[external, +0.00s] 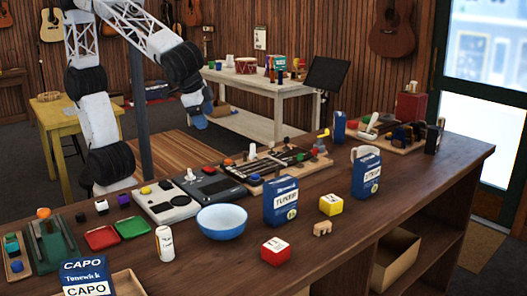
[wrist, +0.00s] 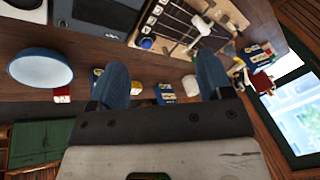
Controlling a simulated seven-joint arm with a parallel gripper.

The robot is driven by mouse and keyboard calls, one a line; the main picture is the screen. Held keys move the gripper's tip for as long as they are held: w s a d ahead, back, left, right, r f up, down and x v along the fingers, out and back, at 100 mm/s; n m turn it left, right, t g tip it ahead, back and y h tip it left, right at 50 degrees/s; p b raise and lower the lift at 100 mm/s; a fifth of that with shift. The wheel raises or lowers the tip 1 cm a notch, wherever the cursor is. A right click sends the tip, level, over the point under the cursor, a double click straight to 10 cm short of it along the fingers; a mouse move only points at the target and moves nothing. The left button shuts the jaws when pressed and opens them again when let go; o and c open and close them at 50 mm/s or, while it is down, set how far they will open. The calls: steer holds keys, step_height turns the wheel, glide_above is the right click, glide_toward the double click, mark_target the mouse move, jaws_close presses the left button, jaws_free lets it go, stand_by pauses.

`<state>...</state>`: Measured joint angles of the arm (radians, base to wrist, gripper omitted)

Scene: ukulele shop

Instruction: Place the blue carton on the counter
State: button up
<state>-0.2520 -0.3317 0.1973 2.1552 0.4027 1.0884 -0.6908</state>
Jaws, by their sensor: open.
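Several blue cartons stand upright on the dark wood counter (external: 345,225). One labelled TUNER (external: 281,203) is right of the blue bowl (external: 221,222). Another (external: 366,176) stands farther right, with a white handled thing behind its top. A CAPO carton (external: 87,278) is at the front left, cut by the frame edge, and a smaller blue one (external: 339,127) is at the back. My gripper (external: 199,108) is raised above and beyond the counter's far side, apart from the cartons. In the wrist view, its blue fingers are spread and empty (wrist: 163,76), with small blue and yellow items visible beyond.
A red block (external: 275,246), a yellow block (external: 331,204) and a can (external: 165,244) stand near the front. A bare strip of counter runs along the front right.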

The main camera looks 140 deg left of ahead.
steer(key=s+d+f+m+t+h, duration=0.2)
steer(key=s+d+f+m+h, duration=0.2)
steer(key=s+d+m, duration=0.5)
steer(key=s+d+f, duration=0.1)
steer(key=s+d, duration=0.6)
steer(key=d, duration=0.2)
steer(key=shift+d+f+t, duration=0.15)
steer(key=shift+d+t, duration=0.1)
steer(key=shift+t, duration=0.15)
